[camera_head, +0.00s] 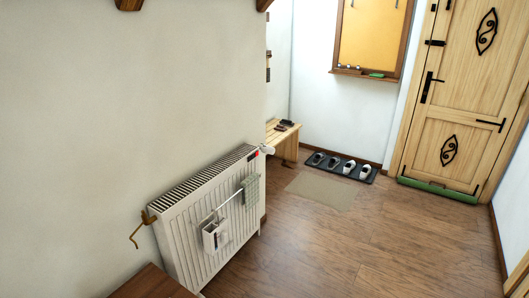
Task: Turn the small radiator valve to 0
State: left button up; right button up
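A white radiator (208,212) stands along the wall at the left of the head view. A small white valve (266,149) with a red part beside it sits at its far top corner. The number on the valve is too small to read. No gripper shows in the head view.
A towel and a white holder (213,237) hang on the radiator's front, and a brass-coloured hook piece (142,227) is at its near end. A wooden bench (284,137), shoe mat (341,167) and door (460,110) are beyond. The wooden floor (330,245) to the right is clear.

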aim_at(266, 149)
jog(key=i+z, duration=0.25)
jog(key=i, duration=0.35)
jog(key=i+l, duration=0.55)
jog(key=l, duration=0.2)
jog(key=i+l+z, duration=0.15)
jog(key=i+l, duration=0.4)
jog(key=l, duration=0.2)
